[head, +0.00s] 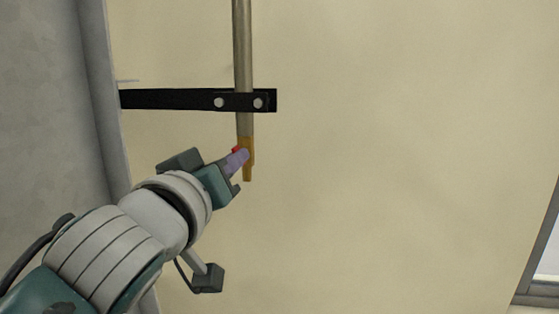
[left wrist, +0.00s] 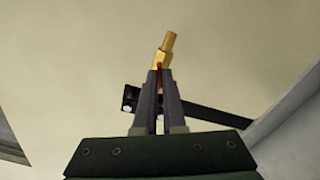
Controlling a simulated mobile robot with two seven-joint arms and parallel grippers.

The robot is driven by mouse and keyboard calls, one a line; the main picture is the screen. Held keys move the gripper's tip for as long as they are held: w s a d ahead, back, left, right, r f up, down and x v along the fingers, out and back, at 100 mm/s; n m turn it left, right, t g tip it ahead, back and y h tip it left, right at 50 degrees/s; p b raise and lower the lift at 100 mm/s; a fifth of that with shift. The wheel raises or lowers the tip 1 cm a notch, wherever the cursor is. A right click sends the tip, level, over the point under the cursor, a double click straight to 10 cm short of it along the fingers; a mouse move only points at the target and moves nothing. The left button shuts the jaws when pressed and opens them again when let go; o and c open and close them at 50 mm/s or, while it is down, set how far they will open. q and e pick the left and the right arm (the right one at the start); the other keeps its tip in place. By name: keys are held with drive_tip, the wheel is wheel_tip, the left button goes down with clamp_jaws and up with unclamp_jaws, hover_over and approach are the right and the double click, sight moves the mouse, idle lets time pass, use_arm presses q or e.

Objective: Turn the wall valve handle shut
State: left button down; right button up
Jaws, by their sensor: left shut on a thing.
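A brass valve (head: 248,158) sits at the lower end of a vertical metal pipe on the wall. A small part of its red handle (head: 236,150) shows beside my left gripper (head: 240,160). In the left wrist view the brass valve (left wrist: 165,50) stands just beyond the fingertips. My left gripper (left wrist: 159,85) is shut there, with a thin strip of the red handle (left wrist: 160,95) between its fingers. Most of the handle is hidden by the fingers. My right gripper is in neither view.
The pipe (head: 243,50) runs up from the valve. A black bracket (head: 180,99) with two light bolts crosses it above the valve. A grey wall edge (head: 95,120) stands at the left. The cream wall to the right is clear, up to a window frame (head: 540,250).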

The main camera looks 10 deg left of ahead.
use_arm(q)
drive_tip(key=m, duration=1.3)
drive_tip(key=shift+m, duration=0.4)
drive_tip(key=c, duration=1)
unclamp_jaws()
